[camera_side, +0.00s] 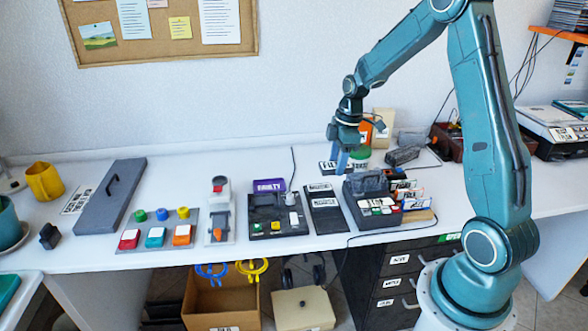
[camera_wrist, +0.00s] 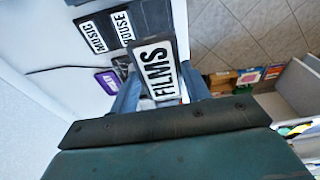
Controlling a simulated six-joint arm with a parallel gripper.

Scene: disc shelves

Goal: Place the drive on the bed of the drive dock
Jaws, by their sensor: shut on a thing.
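The drive, a black slab with a white FILMS label (camera_wrist: 157,69), is between the two blue fingers of my gripper (camera_wrist: 160,92) in the wrist view. In the side view my gripper (camera_side: 342,160) is shut on the drive (camera_side: 328,167), held above the back of the bench with its label partly covered by a finger. The drive dock appears to be the black unit (camera_side: 265,213) with green and yellow buttons and a pale lever, left of and below my gripper. Its bed looks bare. In the wrist view the held drive hides most of it.
A black tray (camera_side: 326,222) with labelled drives lies right of the dock. A purple FAULTY tray (camera_side: 269,186) is behind the dock. A dark unit (camera_side: 368,187) with coloured cards stands to the right. A lever device (camera_side: 219,218) stands left of the dock.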

